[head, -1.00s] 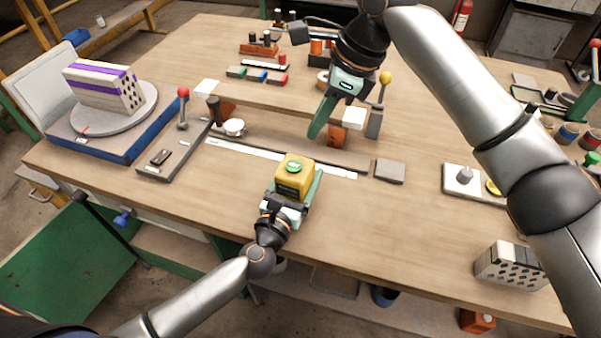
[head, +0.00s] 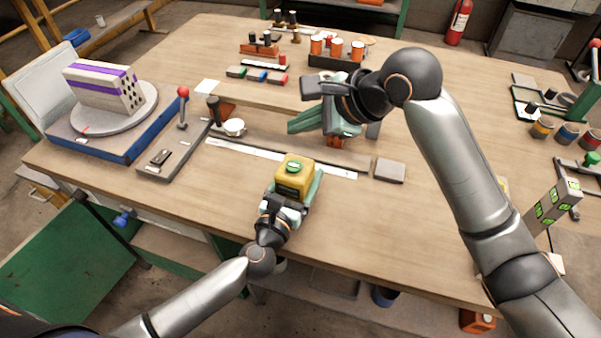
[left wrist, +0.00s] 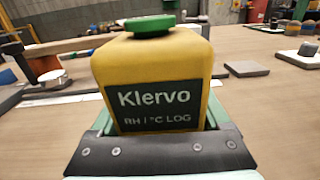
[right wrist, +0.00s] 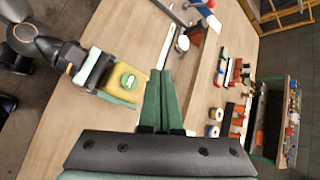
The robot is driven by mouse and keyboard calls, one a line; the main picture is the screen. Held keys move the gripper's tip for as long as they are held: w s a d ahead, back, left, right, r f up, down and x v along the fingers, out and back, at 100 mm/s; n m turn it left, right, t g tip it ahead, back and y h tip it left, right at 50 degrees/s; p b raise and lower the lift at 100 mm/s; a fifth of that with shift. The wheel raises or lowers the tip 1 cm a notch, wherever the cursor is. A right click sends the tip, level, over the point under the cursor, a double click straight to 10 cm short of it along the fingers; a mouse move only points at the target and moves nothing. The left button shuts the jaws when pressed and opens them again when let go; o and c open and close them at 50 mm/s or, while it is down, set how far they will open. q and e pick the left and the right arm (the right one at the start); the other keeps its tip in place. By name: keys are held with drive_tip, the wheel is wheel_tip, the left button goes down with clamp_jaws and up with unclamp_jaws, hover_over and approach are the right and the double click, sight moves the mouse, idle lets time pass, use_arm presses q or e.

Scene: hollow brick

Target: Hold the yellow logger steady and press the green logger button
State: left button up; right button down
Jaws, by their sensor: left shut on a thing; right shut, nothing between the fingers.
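The yellow logger (head: 295,180) stands near the front middle of the table, its green button (head: 294,166) on top. In the left wrist view the logger (left wrist: 160,75) shows a dark "Klervo" label, and the button (left wrist: 150,24) is a raised green disc. My left gripper (head: 293,190) is shut on the logger from the front, fingers along its sides. My right gripper (head: 292,126) is shut and empty, above the table behind the logger, its fingers pointing left. In the right wrist view its closed fingers (right wrist: 163,95) are apart from the logger (right wrist: 125,82) and its button (right wrist: 128,81).
A grey block (head: 390,171) lies right of the logger. A white strip (head: 250,150) runs behind it. A red-knobbed lever (head: 183,95) and a turntable (head: 125,115) with a purple-striped brick (head: 105,86) stand left. The front right tabletop is mostly clear.

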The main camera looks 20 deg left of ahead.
sight(300, 167)
wheel_tip(300, 167, down, 7)
drive_tip(key=shift+f, duration=0.15)
idle(2.2)
drive_tip(key=shift+f, duration=0.45)
drive_tip(key=shift+r, duration=0.45)
